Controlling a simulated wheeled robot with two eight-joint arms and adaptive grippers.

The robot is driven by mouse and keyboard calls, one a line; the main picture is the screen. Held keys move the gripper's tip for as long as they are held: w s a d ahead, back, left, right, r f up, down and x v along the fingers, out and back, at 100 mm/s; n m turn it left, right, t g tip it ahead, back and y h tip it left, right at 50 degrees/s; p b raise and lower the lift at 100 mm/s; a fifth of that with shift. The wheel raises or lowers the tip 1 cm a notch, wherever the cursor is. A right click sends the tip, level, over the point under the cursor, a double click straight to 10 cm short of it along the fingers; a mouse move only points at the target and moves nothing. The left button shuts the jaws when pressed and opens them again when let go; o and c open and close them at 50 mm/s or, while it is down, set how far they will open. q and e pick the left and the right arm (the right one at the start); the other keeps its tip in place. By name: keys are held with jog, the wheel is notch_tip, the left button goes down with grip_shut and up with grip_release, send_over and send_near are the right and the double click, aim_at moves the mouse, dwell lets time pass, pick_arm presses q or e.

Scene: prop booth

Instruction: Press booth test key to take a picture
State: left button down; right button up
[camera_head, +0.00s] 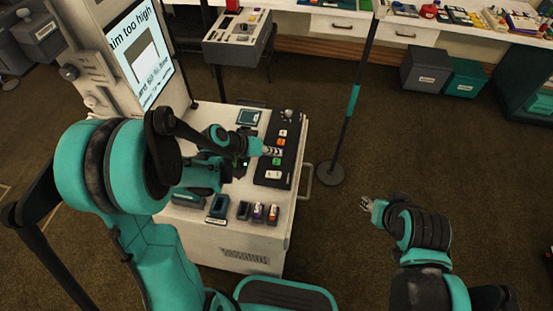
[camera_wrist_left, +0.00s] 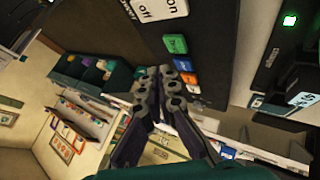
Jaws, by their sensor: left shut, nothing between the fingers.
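The booth cabinet (camera_head: 245,245) has a black key panel (camera_head: 262,178) with a white key (camera_head: 272,174), a green key (camera_head: 277,161) and orange keys (camera_head: 282,138). My left gripper (camera_head: 276,151) is shut and empty over the panel, close to the green and orange keys; contact cannot be told. It also shows in the left wrist view (camera_wrist_left: 172,76). The key lettering is too small to tell which is the test key. My right gripper (camera_head: 365,203) hangs right of the cabinet, away from it; its jaws are too small to read.
A screen (camera_head: 140,60) at the left reads "aim too high". Several small holders (camera_head: 243,211) stand at the cabinet's front. A post on a round base (camera_head: 330,173) stands just right of the cabinet.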

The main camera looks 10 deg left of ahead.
aim_at(274, 163)
pick_arm(q)
jog(key=shift+r+p, duration=1.2)
jog(key=shift+r, duration=0.7)
jog(key=shift+f, duration=0.1)
jog(key=shift+s+r, duration=0.3)
jog(key=shift+r, duration=0.05)
jog(key=s+a+r+y, duration=0.3)
jog(key=s+r, duration=0.1)
jog(key=s, duration=0.4)
jog(key=s+a+r+t+y, duration=0.1)
jog(key=s+a+r+y, duration=0.2)
jog(key=s, duration=0.6)
jog(key=shift+s+r+n+y, duration=0.3)
jog(key=shift+r+y, duration=0.1)
jog(key=shift+r, duration=0.35)
